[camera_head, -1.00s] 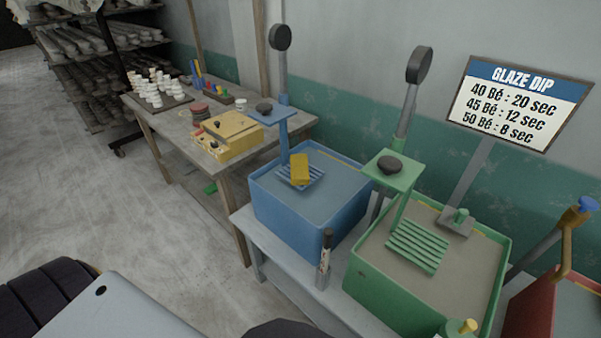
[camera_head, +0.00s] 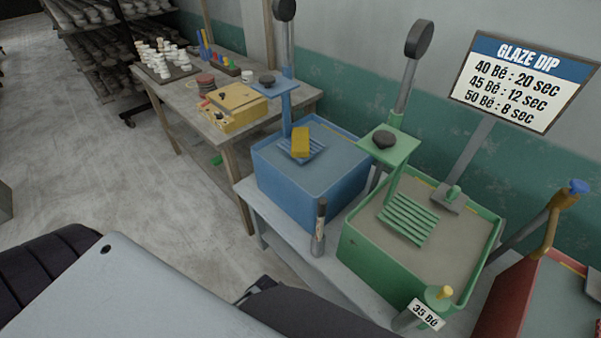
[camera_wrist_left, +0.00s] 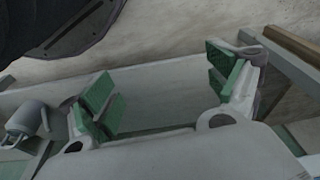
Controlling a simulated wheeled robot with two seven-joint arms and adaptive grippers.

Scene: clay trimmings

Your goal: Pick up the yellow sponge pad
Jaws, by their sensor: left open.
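The yellow sponge pad (camera_head: 300,141) lies on the slatted blue rack (camera_head: 314,151) over the grey liquid in the blue tub (camera_head: 305,197). My left gripper (camera_wrist_left: 163,90) shows in the left wrist view with its green-padded fingers spread wide apart and nothing between them. The sponge pad is not in that view. In the head view my left arm crosses the bottom, well below and in front of the blue tub, and the fingers cannot be made out clearly. My right gripper is not in view.
A brush (camera_head: 320,222) stands upright in front of the blue tub. The green tub (camera_head: 365,268) with its slatted rack is to the right, beside a red tub (camera_head: 497,300). Tall posts rise behind the tubs. A wooden table (camera_head: 187,115) holds a yellow box (camera_head: 238,103).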

